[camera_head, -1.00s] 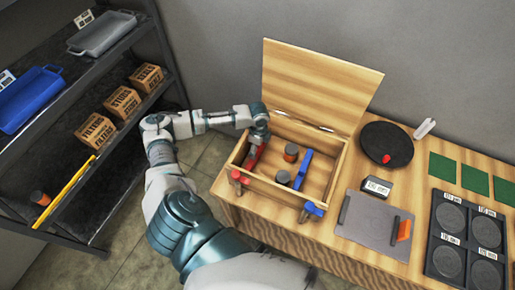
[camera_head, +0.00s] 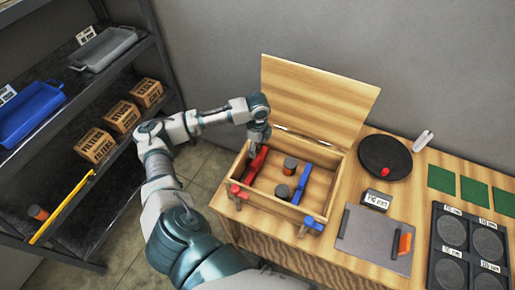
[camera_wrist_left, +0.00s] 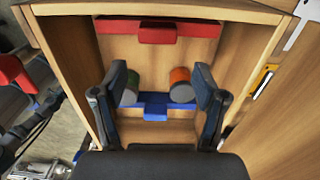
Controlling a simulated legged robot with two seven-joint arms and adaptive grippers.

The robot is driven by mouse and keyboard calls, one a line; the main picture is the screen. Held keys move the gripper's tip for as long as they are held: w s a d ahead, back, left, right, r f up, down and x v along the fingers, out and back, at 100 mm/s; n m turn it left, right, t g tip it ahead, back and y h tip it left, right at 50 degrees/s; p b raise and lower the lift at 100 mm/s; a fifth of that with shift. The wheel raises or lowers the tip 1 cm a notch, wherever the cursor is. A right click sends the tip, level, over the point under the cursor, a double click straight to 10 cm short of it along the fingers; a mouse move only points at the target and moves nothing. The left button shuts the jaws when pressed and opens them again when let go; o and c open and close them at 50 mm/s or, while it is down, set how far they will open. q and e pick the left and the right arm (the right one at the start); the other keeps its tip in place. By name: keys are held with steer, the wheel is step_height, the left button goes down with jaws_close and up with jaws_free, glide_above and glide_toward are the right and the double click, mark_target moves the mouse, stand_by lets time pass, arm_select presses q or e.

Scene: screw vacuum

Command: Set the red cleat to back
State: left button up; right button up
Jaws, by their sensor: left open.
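The wooden box (camera_head: 333,195) stands on the bench with its lid (camera_head: 320,100) raised. A red cleat-like bar with a short tab (camera_head: 256,162) lies inside along the left wall; it also shows at the top of the left wrist view (camera_wrist_left: 158,30). A second red piece (camera_head: 238,191) sits at the front left outside; I cannot tell which is the named cleat. My left gripper (camera_head: 258,141) is over the box's left side, near the bar's rear end. My right gripper is out of view.
Inside the box are a blue bar (camera_head: 302,183) and two cylinders, one rear (camera_head: 290,166) and one front (camera_head: 282,191). A blue piece (camera_head: 313,224) is at the front. A black disc (camera_head: 385,150) and grey board (camera_head: 374,240) lie right. A shelf stands left.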

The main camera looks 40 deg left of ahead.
mark_target(256, 166)
arm_select(q)
steer(key=shift+y, duration=0.7)
steer(key=d+p, duration=0.1)
steer(key=p, duration=0.1)
steer(key=w+d+p, duration=0.1)
steer(key=d+p, duration=0.1)
steer(key=w+d+r+p, duration=0.1)
steer(key=d+p, duration=0.1)
steer(key=p, duration=0.1)
steer(key=shift+d, duration=0.25)
jaws_close()
steer(key=shift+g+y, duration=0.4)
steer(key=shift+y, duration=0.1)
steer(key=f+p, duration=0.1)
steer(key=f, duration=0.2)
steer(key=f+p, duration=0.1)
steer(key=f, duration=0.3)
steer(key=f+p, duration=0.1)
steer(key=f, duration=0.2)
steer(key=shift+s+d+f, duration=0.3)
steer(key=shift+f, duration=0.05)
steer(key=shift+s+a+r+p, duration=0.1)
steer(key=shift+s+a+p, duration=0.1)
steer(key=shift+a+p, duration=0.3)
steer(key=shift+s+a+r+p, duration=0.15)
steer(key=shift+a+p, duration=0.1)
steer(key=shift+a, duration=0.4)
steer(key=shift+s+a+f, duration=0.1)
steer(key=shift+s+a, duration=0.1)
steer(key=shift+a, duration=0.25)
